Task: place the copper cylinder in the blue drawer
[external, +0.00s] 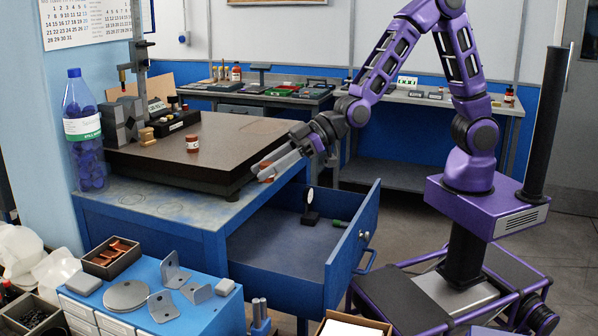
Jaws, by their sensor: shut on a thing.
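The copper cylinder (265,178) is in my gripper (268,169), mostly hidden by the fingers; only small orange-brown parts show. My gripper is shut on it, pointing left, above the right edge of the bench by the dark surface plate. The blue drawer (357,238) is pulled out of the blue bench, open at the top. My gripper is above and to the left of the drawer's open interior.
The dark surface plate (170,160) on the bench carries a small brown-and-white jar (192,144) and a height gauge. A blue-capped bottle (83,135) stands at left. Metal brackets (172,272) lie on the cabinet in front. The drawer floor has free room.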

